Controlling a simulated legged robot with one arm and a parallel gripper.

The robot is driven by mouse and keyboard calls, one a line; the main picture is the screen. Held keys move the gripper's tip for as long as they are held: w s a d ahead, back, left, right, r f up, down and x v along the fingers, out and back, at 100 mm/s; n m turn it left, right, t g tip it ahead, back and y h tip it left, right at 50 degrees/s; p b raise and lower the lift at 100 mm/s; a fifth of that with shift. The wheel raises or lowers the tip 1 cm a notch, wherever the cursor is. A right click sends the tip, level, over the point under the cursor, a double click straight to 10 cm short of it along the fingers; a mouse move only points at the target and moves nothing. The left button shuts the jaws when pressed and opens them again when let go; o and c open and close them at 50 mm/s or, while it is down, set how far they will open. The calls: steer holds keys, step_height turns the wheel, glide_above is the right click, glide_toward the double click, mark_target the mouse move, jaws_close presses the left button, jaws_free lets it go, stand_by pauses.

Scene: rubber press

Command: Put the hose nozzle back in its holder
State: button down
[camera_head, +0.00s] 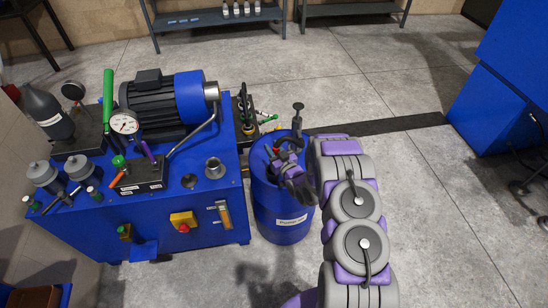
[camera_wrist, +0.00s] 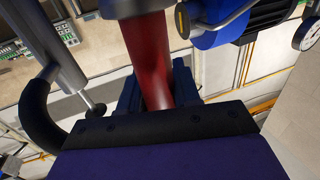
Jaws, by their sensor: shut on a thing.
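In the wrist view, a red, rounded grip (camera_wrist: 149,48), which looks like the hose nozzle's handle, sits between the dark jaws of my gripper (camera_wrist: 156,92). The jaws are shut on it. Its upper end runs into a grey part at the top edge, so the full nozzle is not shown. In the head view, my gripper (camera_head: 280,160) is above the top of the blue barrel (camera_head: 281,218), and only a small red spot of the nozzle (camera_head: 277,150) shows. A dark pump (camera_head: 297,115) stands up behind my gripper. I cannot make out the holder clearly.
A blue machine bench (camera_head: 160,225) with a motor (camera_head: 160,100) and gauge (camera_head: 124,123) stands left of the barrel. In the wrist view, a grey tube (camera_wrist: 60,45) and black curved hose (camera_wrist: 38,108) are close on the left.

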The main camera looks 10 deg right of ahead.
steer(key=f, duration=0.2)
steer(key=a+f+b, duration=0.1)
steer(key=shift+f, duration=0.4)
steer(key=shift+a+f, duration=0.15)
steer(key=shift+a, duration=0.3)
steer(key=shift+d, duration=0.4)
steer(key=c, duration=1.1)
jaws_free()
steer(key=shift+d, duration=0.3)
steer(key=o, duration=0.3)
steer(key=shift+a, duration=0.55)
steer(key=p+v, duration=0.2)
steer(key=v, duration=1)
steer(key=shift+d, duration=0.2)
